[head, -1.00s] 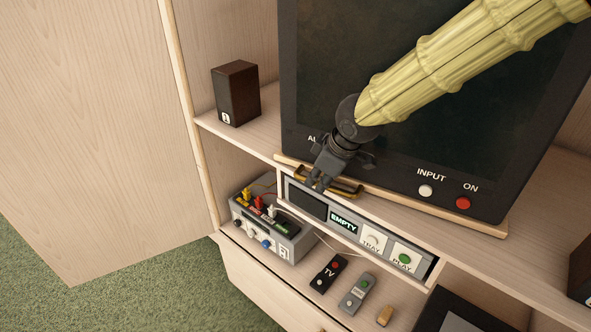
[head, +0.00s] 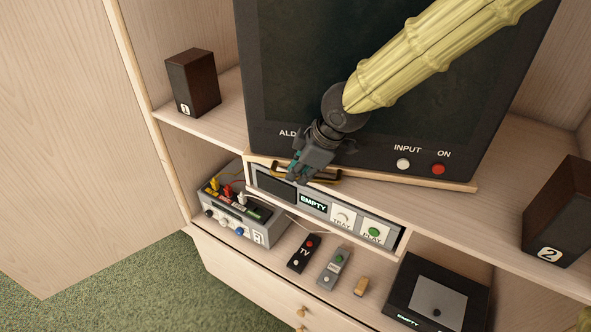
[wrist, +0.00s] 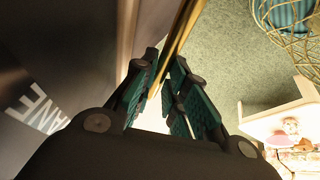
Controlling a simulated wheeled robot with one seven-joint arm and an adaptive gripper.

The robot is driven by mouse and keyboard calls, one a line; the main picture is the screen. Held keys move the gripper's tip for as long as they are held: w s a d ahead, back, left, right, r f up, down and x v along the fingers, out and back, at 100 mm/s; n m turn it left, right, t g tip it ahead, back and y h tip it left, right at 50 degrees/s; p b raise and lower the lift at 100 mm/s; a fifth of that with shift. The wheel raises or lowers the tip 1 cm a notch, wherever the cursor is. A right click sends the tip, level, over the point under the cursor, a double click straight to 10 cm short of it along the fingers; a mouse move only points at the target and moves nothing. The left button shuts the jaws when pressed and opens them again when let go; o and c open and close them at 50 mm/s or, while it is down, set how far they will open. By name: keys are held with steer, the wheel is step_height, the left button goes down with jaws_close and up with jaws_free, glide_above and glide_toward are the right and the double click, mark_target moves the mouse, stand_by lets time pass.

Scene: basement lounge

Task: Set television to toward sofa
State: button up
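The television (head: 385,85) is a large dark set with a white INPUT button and a red ON button. It stands on a thin wooden board (head: 440,182) on the shelf, at an angle to the shelf edge. A brass handle (head: 331,179) is on the board's front. My gripper (head: 293,178) is at the left part of this handle. In the wrist view my gripper's teal pads (wrist: 165,85) are close together with the brass bar (wrist: 185,35) between their tips. They look shut on it, though the exact contact is partly hidden.
Speaker 1 (head: 193,84) stands left and speaker 2 (head: 556,212) right. Below are a player (head: 345,218) marked EMPTY, a grey box with coloured plugs (head: 240,220), remotes (head: 303,253) and a black box (head: 396,291). A wooden panel (head: 65,130) borders the left.

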steer(key=o, duration=0.4)
steer(key=shift+s+d+r, duration=0.1)
steer(key=shift+s+d, duration=0.05)
steer(key=shift+d, duration=0.15)
steer(key=shift+a, duration=0.1)
steer(key=shift+a, duration=0.1)
steer(key=shift+r, duration=0.1)
steer(key=v, duration=1.1)
steer(key=shift+d+r, duration=0.3)
